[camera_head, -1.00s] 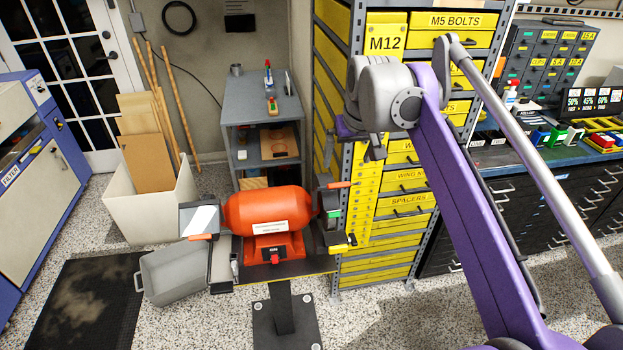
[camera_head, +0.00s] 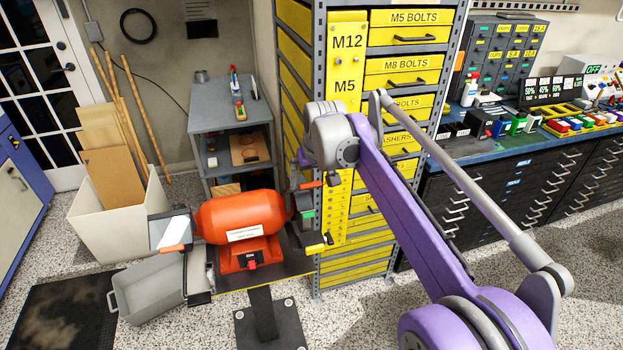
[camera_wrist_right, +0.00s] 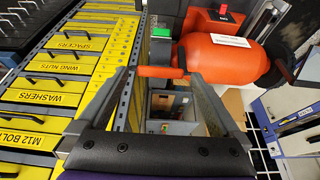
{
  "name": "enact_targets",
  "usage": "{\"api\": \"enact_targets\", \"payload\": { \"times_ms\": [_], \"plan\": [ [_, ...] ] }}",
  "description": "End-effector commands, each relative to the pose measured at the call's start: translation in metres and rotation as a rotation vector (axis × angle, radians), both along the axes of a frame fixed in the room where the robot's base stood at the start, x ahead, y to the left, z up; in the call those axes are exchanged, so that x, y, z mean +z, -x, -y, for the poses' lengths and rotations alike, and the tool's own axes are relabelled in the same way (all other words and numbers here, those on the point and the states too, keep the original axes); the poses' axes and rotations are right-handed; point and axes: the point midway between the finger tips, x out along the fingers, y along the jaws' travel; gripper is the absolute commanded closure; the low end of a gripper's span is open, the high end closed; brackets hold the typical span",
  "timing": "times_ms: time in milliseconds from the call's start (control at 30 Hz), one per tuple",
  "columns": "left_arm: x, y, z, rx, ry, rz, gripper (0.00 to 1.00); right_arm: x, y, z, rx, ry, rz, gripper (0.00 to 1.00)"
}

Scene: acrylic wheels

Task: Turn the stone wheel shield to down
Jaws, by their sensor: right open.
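An orange bench grinder (camera_head: 237,216) stands on a pedestal. At its left end is a pale wheel shield (camera_head: 173,232) with an orange-tipped handle. At its right end is a dark wheel guard (camera_head: 301,207) with an orange handle (camera_head: 311,185) pointing right. My right wrist hangs just above and right of that handle in the head view; its fingers are mostly hidden there. In the right wrist view, my right gripper (camera_wrist_right: 160,80) is open, with the orange handle (camera_wrist_right: 157,71) showing between its fingertips. Contact cannot be told. My left gripper is out of view.
A yellow drawer cabinet (camera_head: 341,166) stands close to the right of the grinder. A grey shelf (camera_head: 207,100) is behind it. A grey bin (camera_head: 150,292) sits at its left, below the shield. Floor is open in front.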

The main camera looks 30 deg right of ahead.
Motion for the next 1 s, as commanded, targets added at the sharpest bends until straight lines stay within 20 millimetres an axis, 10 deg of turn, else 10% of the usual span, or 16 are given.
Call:
{"api": "enact_targets", "payload": {
  "times_ms": [67, 633, 1000],
  "plan": [
    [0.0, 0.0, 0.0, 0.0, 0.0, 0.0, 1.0, 0.0002, 0.0, 0.0, 0.0, 0.0, 0.0, 0.0],
    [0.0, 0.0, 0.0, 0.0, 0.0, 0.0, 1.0, 0.0005, 0.0001, 0.0002, 0.0, 0.0, 0.0, 1.0],
    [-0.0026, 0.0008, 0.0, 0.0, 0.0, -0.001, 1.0, -0.0018, 0.0026, -0.0003, 0.0, 0.004, 0.017, 1.0]
  ]
}}
